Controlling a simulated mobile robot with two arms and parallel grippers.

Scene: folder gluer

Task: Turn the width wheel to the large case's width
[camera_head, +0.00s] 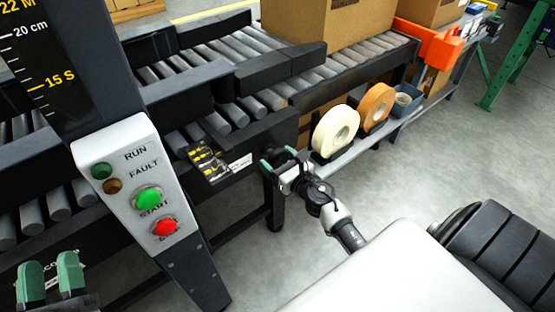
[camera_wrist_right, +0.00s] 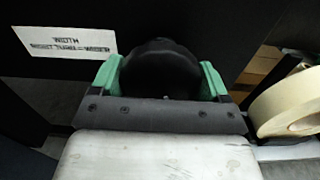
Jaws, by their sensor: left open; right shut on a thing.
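My right gripper (camera_head: 279,163) reaches the front of the conveyor frame. In the right wrist view its green fingers (camera_wrist_right: 163,78) are shut on the width wheel (camera_wrist_right: 160,62), a black round knob, one finger on each side. In the head view the wheel is mostly hidden by the gripper. A white width label (camera_wrist_right: 67,40) is on the dark panel left of the wheel; its small text is hard to read. The scale post (camera_head: 45,60) shows marks such as 20 cm, 15 S and 22 M. My left gripper (camera_head: 52,284) is open and empty at the lower left.
A control panel (camera_head: 140,190) has a green start button and a red button. A large carton (camera_head: 325,25) stands on the roller conveyor (camera_head: 240,60). Tape rolls (camera_head: 335,132) and a blue bin (camera_head: 407,100) sit on a shelf right of the wheel. Open floor lies at the right.

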